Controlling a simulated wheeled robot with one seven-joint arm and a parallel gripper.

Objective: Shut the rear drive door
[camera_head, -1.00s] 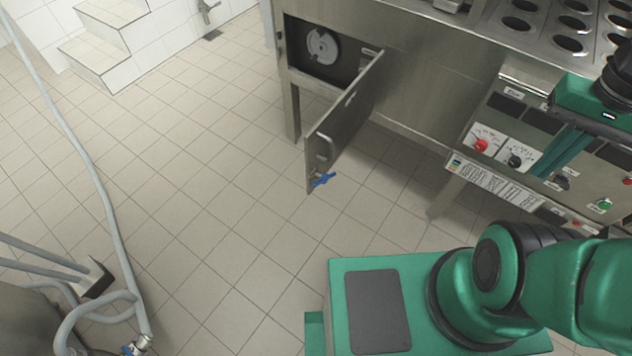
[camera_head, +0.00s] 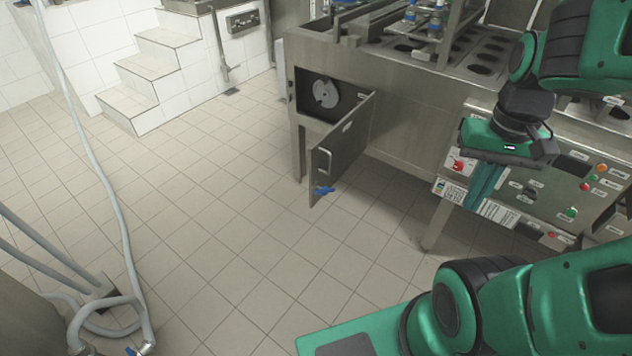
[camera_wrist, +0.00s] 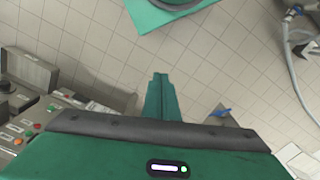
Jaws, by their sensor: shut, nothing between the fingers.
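The rear drive door (camera_head: 340,147) is a steel panel swung wide open from the machine's side, with a pull handle and a blue lever (camera_head: 324,190) near its free edge. Behind it the drive opening (camera_head: 325,96) shows a grey disc inside. My gripper (camera_head: 477,204) is shut and empty, pointing down in front of the control panel, to the right of the door and apart from it. In the wrist view my shut fingers (camera_wrist: 160,76) point over the floor. The blue lever (camera_wrist: 222,112) shows there to their right, with the door mostly hidden.
The control panel (camera_head: 540,190) with knobs and buttons lies right behind my gripper. A grey hose (camera_head: 110,200) runs across the floor at left. White tiled steps (camera_head: 150,80) stand at back left. The tiled floor (camera_head: 220,220) before the door is clear.

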